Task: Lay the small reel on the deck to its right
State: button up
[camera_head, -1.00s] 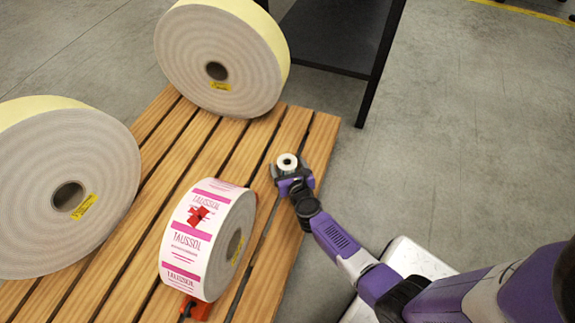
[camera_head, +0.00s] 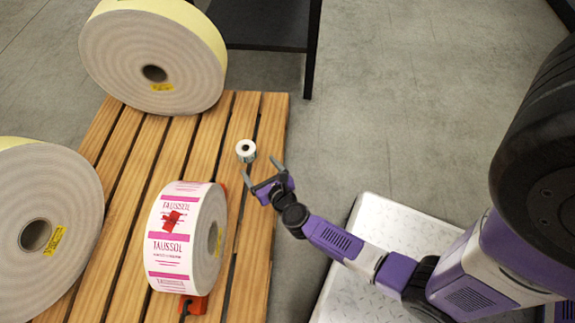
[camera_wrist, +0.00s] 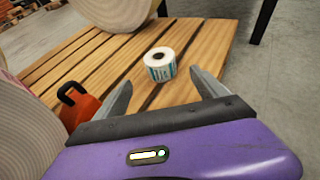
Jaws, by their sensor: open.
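The small reel (camera_head: 246,151) is a white roll with a dark core hole and a blue-green printed side. It stands on the wooden slatted deck (camera_head: 262,215), near the deck's right side, with its hole facing up. In the wrist view the small reel (camera_wrist: 160,64) sits ahead of the fingers, apart from both. My gripper (camera_head: 263,170) is open and empty, just nearer than the reel and slightly to its right. In the wrist view my gripper (camera_wrist: 160,90) shows both fingers spread, with bare slats between them.
A large pink-and-white label roll (camera_head: 182,238) stands left of my gripper with red chocks (camera_head: 193,306). Two big plain rolls stand behind (camera_head: 152,58) and at far left (camera_head: 40,235). A dark table (camera_head: 265,25) is behind. Bare slats lie around the small reel.

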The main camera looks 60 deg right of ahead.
jog(key=s+a+r+m+t+y, duration=0.1)
jog(key=s+a+r+m+y, duration=0.1)
jog(key=s+a+r+m, duration=0.3)
jog(key=s+a+r+m+t+y, duration=0.1)
jog(key=s+a+r+m+y, duration=0.2)
jog(key=s+r+m, duration=0.7)
jog(key=s+a+r+m+t+y, duration=0.1)
jog(key=s+a+r+m, duration=0.6)
jog(key=r+m, duration=0.7)
jog(key=shift+s+a+r+t+y, duration=0.15)
jog(key=shift+a+r+t+y, duration=0.15)
jog(key=shift+a+r+y, duration=0.3)
jog(key=shift+d, duration=0.1)
notch_tip(320, 180, up, 38)
jog(key=p, duration=3.7)
jog(key=shift+f+p, duration=0.25)
jog(key=shift+p, duration=0.05)
